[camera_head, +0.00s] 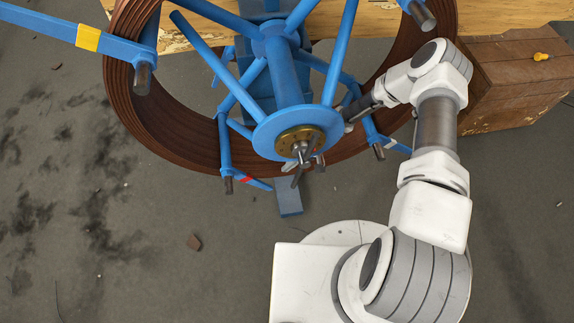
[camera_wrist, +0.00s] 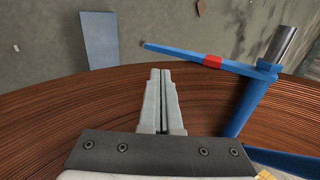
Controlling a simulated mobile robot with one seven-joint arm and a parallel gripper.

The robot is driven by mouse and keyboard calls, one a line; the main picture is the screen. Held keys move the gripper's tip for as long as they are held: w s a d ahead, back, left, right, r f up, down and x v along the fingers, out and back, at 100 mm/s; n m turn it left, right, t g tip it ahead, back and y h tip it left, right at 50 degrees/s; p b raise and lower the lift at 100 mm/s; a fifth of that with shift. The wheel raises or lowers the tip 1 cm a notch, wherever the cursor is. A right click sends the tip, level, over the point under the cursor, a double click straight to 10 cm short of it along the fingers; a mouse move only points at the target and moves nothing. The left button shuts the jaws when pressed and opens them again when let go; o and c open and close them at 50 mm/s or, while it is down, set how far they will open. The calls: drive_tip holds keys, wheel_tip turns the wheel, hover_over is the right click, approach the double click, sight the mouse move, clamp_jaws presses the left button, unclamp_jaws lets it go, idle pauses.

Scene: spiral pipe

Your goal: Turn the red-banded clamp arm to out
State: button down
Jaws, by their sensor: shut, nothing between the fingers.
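The red-banded clamp arm is a thin blue bar with a red band (camera_head: 247,181), below and left of the hub in the head view. It pivots by a grey peg at the end of a blue spoke, and its free tip points right, slightly down. In the wrist view the clamp arm (camera_wrist: 178,53) lies ahead and right of my gripper, its free tip pointing left. My gripper (camera_wrist: 162,72) is shut and empty over the brown coil, apart from the clamp arm.
The brown pipe coil (camera_head: 190,155) surrounds the blue reel with its hub disc (camera_head: 265,135). A yellow-banded clamp arm (camera_head: 88,37) is at upper left. A blue foot (camera_head: 288,198) lies below the hub. A wooden crate (camera_head: 515,75) stands right. The left floor is mostly clear.

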sight(263, 184)
drive_tip(key=b+x, duration=0.1)
drive_tip(key=x, duration=0.2)
drive_tip(key=b+x, duration=0.1)
drive_tip(key=x, duration=0.2)
drive_tip(key=a+b+x, duration=0.1)
drive_tip(key=x, duration=0.2)
drive_tip(key=shift+s+a+r, duration=0.1)
drive_tip(key=shift+s+a, duration=0.1)
drive_tip(key=shift+a, duration=0.05)
drive_tip(key=shift+s+a, duration=0.1)
drive_tip(key=shift+a, duration=0.3)
drive_tip(key=shift+a+x, duration=0.2)
drive_tip(key=shift+x, duration=1.1)
drive_tip(key=shift+r, duration=0.2)
drive_tip(key=shift+d, duration=0.1)
